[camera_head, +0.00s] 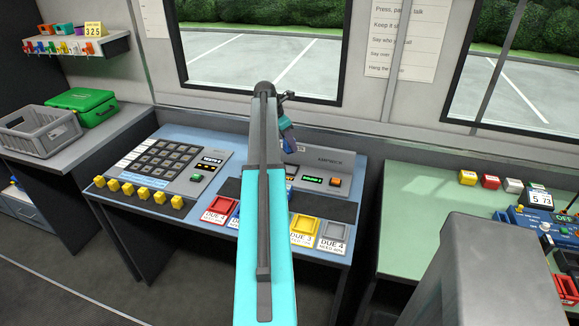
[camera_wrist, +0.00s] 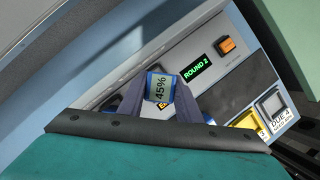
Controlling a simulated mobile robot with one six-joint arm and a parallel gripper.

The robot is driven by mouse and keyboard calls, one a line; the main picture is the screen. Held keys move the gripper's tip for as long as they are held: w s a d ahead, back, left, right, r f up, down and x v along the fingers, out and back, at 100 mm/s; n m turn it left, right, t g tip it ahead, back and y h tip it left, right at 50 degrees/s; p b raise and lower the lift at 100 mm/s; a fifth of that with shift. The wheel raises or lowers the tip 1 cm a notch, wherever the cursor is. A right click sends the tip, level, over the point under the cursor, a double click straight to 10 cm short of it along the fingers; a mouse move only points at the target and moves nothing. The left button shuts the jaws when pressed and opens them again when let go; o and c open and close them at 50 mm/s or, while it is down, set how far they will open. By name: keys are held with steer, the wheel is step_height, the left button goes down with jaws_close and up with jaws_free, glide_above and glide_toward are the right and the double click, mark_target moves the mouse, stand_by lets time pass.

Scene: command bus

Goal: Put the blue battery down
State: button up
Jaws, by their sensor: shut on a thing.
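The blue battery (camera_wrist: 159,87) is between the two fingers of my gripper (camera_wrist: 160,100) in the wrist view, with a label reading 45%. My gripper is shut on it. In the head view, my gripper (camera_head: 288,138) hangs above the back of the blue console desk (camera_head: 210,135), near the AMPDECK panel. The battery is small and hard to make out there. A blue tray (camera_head: 234,211) stands in the front row, partly hidden by my arm. A red tray (camera_head: 219,203) is left of it; a yellow tray (camera_head: 304,227) and a grey tray (camera_head: 334,233) are to the right.
The panel has a green ROUND 2 display (camera_wrist: 195,68) and an orange button (camera_wrist: 228,44). A keypad (camera_head: 166,158) and several yellow knobs (camera_head: 143,193) are on the left. A green desk (camera_head: 425,215) with small coloured blocks stands at right.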

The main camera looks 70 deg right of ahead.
mark_target(289, 153)
steer(key=shift+f+p, duration=0.65)
steer(key=shift+f, duration=2.1)
steer(key=shift+f, duration=0.15)
steer(key=shift+f+p, duration=0.5)
steer(key=shift+f, duration=1.2)
steer(key=shift+f, duration=0.15)
steer(key=o, duration=1.2)
steer(key=shift+c, duration=0.2)
steer(key=b+v, duration=0.2)
steer(key=v, duration=1)
